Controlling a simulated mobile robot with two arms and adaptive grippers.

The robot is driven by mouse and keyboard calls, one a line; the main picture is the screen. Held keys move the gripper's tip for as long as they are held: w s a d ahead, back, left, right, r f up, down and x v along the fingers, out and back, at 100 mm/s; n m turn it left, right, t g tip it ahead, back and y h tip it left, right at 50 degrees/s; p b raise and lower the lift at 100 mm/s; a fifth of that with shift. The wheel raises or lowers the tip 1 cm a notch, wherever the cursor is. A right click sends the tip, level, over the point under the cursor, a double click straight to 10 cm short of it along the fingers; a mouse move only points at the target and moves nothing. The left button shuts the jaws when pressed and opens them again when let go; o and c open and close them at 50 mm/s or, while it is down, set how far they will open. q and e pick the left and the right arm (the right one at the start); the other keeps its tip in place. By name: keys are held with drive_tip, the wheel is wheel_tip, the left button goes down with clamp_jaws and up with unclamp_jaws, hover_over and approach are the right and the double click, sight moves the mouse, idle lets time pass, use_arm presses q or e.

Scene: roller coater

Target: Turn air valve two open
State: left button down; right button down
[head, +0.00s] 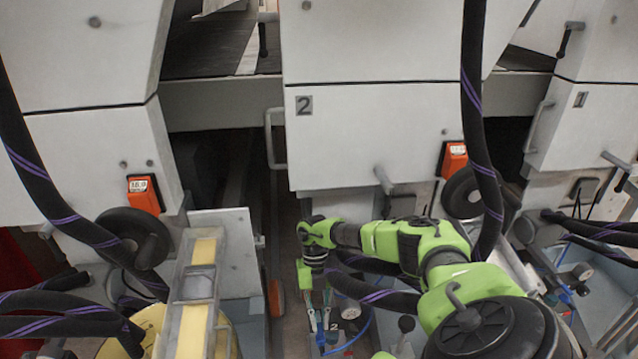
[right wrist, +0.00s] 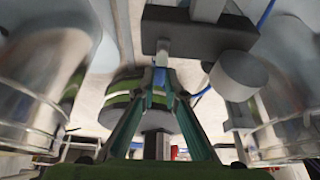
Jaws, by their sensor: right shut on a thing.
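My right arm, green, reaches in from the lower right of the head view and bends down at the wrist. My right gripper (head: 321,328) points down beside a small "2" label low in the machine. The handle's full shape and angle are hard to make out. My left gripper is not in view.
A panel marked "2" (head: 390,135) stands behind my arm. Black hoses with purple stripes (head: 480,140) hang close to the arm. A blue air line (head: 352,340) curves beside the gripper. In the right wrist view, shiny cylinders (right wrist: 35,95) flank the fingers.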

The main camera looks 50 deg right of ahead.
drive_tip(key=c, duration=2.1)
unclamp_jaws()
drive_tip(key=v, duration=1.2)
drive_tip(key=shift+s+r, duration=0.1)
